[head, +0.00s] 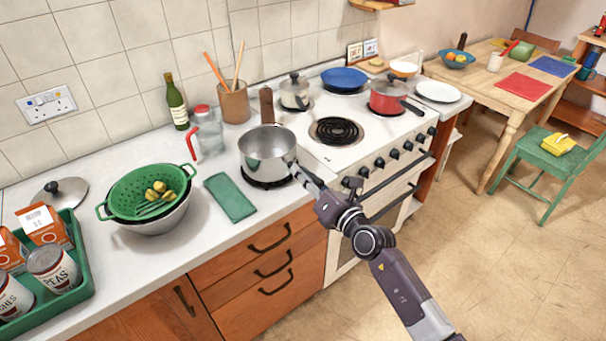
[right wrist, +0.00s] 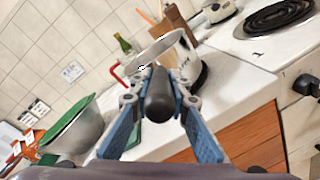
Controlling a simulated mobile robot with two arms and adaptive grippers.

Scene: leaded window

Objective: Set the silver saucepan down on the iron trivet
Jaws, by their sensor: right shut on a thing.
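The silver saucepan (head: 267,152) stands upright at the right end of the worktop, beside the stove. The dark iron trivet (head: 268,184) shows as a rim directly under it; most of it is hidden by the pan. I cannot tell whether the pan's base touches it or hangs slightly above. My right gripper (head: 303,175) is at the pan's front right, shut on its handle. In the right wrist view the black handle (right wrist: 158,98) lies between the blue fingers, with the pan's shiny rim (right wrist: 155,50) beyond. My left gripper is not in view.
A green cloth (head: 230,197) and a green colander (head: 150,192) in a bowl lie left of the pan. A jug with a red handle (head: 207,130), a dark brown mill (head: 267,105) and a utensil pot (head: 233,103) stand behind. The stove's bare coil (head: 336,130) is to the right.

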